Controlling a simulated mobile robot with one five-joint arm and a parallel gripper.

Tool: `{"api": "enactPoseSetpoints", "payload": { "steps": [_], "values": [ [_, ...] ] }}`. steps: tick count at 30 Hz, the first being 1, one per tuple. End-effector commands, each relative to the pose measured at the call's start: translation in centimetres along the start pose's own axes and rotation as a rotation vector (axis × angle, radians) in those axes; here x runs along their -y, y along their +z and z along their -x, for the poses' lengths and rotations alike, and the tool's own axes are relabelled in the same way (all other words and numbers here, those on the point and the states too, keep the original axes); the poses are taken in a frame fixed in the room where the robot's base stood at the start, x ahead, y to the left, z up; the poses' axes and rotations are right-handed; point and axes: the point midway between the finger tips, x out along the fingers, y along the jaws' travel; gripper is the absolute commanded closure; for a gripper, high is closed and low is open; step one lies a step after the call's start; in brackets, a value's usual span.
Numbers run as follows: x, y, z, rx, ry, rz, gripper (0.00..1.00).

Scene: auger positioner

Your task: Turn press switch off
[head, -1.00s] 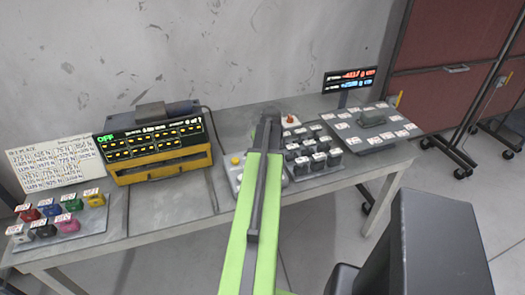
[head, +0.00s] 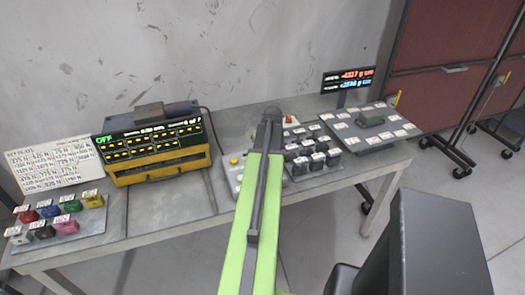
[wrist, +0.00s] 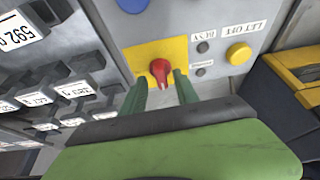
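A red rotary knob (wrist: 160,70) sits on a yellow square plate (wrist: 133,55) on a grey control panel in the wrist view. It looks like the press switch. My gripper (wrist: 160,82) has its two green fingers apart, one to each side of the knob's near side. Whether they touch the knob I cannot tell. In the head view my green arm reaches over the grey control box (head: 236,178) and hides the knob and fingertips. The display (head: 150,138) on the yellow machine shows a green OFF.
A yellow button (wrist: 238,53) and a blue button (wrist: 133,4) are on the same panel. Labelled dark weights (head: 318,160) stand right of my arm. Coloured blocks (head: 66,226) stand on a tray at left. A small readout (head: 348,78) is at the back right.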

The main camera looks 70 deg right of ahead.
Motion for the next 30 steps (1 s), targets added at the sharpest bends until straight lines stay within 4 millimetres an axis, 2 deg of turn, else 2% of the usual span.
{"api": "enactPoseSetpoints", "payload": {
  "steps": [7, 11, 17, 30],
  "values": [
    [0.1, 0.0, 0.2, 0.001, -0.002, 0.0, 0.64],
    [0.1, -0.1, 1.3, 0.002, -0.002, 0.0, 0.64],
    [0.2, -0.2, 5.2, 0.002, -0.002, -0.001, 0.64],
    [0.1, -0.2, 15.7, 0.001, -0.002, -0.001, 0.64]
  ]
}}
